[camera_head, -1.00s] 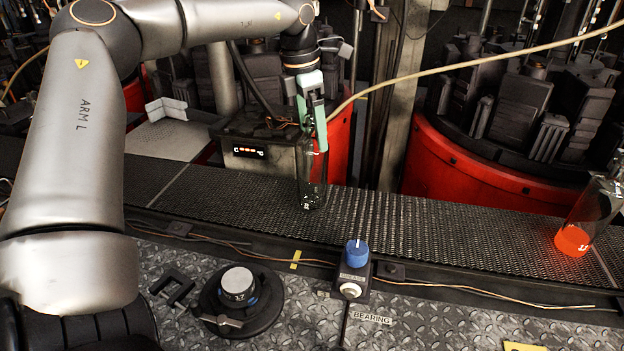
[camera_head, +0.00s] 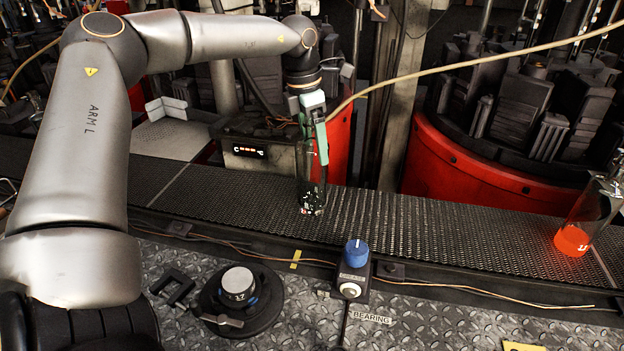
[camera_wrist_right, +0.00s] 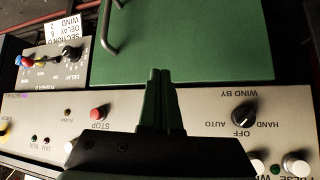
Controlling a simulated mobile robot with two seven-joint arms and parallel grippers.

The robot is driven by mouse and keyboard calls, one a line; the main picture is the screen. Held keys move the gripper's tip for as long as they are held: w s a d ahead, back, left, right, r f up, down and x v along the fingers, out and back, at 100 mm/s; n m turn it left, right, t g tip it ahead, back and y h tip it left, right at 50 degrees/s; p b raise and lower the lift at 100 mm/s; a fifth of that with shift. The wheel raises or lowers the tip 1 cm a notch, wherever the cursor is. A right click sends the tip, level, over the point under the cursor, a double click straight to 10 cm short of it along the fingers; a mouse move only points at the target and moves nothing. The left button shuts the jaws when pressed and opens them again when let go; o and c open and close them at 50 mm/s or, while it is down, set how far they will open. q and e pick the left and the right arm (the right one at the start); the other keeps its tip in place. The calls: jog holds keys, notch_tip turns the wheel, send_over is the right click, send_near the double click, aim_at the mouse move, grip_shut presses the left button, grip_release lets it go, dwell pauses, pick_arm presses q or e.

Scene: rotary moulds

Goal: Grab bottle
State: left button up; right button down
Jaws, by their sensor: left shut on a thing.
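A clear, dark-looking glass bottle (camera_head: 311,187) stands at the conveyor belt, near its middle in the head view. My left gripper (camera_head: 319,150), with pale green fingers, reaches down from above and is shut on the bottle's upper part. The fingers hide some of the bottle's neck. Whether its base touches the belt I cannot tell. A second bottle (camera_head: 590,215) with a glowing orange base is at the right end of the belt, apart from my grippers. In the right wrist view my right gripper (camera_wrist_right: 160,80) has its dark green fingers together, empty, above a control panel.
The conveyor belt (camera_head: 420,222) runs across the view, mostly clear between the bottles. Red rotary moulds (camera_head: 470,165) stand behind it. A blue-knobbed box (camera_head: 355,270) and a round dial (camera_head: 240,290) sit in front.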

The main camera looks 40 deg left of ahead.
pick_arm(q)
grip_shut()
jog(key=shift+r, duration=0.1)
jog(key=shift+r, duration=0.15)
